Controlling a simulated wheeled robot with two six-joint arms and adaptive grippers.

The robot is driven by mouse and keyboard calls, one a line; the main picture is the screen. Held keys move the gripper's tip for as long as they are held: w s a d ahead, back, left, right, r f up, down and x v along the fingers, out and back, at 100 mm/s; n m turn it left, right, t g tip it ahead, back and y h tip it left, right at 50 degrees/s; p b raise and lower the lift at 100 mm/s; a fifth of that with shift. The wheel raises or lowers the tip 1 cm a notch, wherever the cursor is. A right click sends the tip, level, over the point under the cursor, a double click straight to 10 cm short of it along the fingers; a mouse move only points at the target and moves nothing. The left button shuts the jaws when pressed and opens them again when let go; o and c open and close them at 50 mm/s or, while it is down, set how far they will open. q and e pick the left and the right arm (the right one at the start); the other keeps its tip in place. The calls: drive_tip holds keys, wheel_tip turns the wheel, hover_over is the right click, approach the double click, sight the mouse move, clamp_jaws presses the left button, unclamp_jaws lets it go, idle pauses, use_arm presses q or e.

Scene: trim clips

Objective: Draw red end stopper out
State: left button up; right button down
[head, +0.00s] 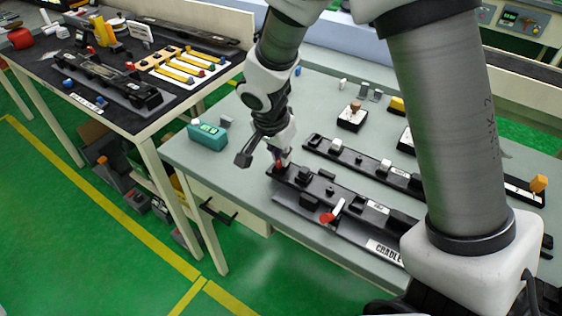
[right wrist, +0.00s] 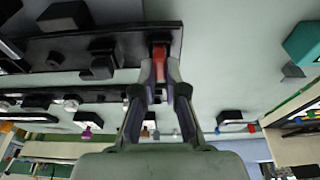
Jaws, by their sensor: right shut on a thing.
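The red end stopper (head: 278,165) sits at the far left end of the long black cradle fixture (head: 312,212) on the grey-green table. My right gripper (head: 281,158) comes down onto it from above. In the right wrist view the red stopper (right wrist: 159,56) shows between the fingertips of my right gripper (right wrist: 160,72), which are shut on it. The stopper is at the end of the black rail (right wrist: 125,42); whether its lower part is still seated is hidden. My left gripper is not in view.
A red-tipped lever (head: 328,217) lies on the fixture, right of the stopper. A second black rail (head: 345,160) runs behind. A teal box (head: 207,135) stands at the table's left edge. A black-topped table (head: 130,110) with parts is further left.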

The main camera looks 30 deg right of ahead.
drive_tip(key=shift+r, duration=0.3)
drive_tip(key=shift+w+d+p+v, duration=0.1)
drive_tip(key=shift+d+p+v, duration=0.1)
drive_tip(key=shift+p+v, duration=0.7)
drive_tip(key=shift+w+d+p+v, duration=0.1)
drive_tip(key=shift+d+p+v, duration=0.15)
drive_tip(key=shift+p+v, duration=0.55)
drive_tip(key=shift+w+d+p+v, duration=0.15)
drive_tip(key=shift+p+v, duration=0.35)
drive_tip(key=shift+v, duration=0.75)
drive_tip(key=shift+s+r, duration=0.1)
drive_tip(key=shift+r, duration=0.1)
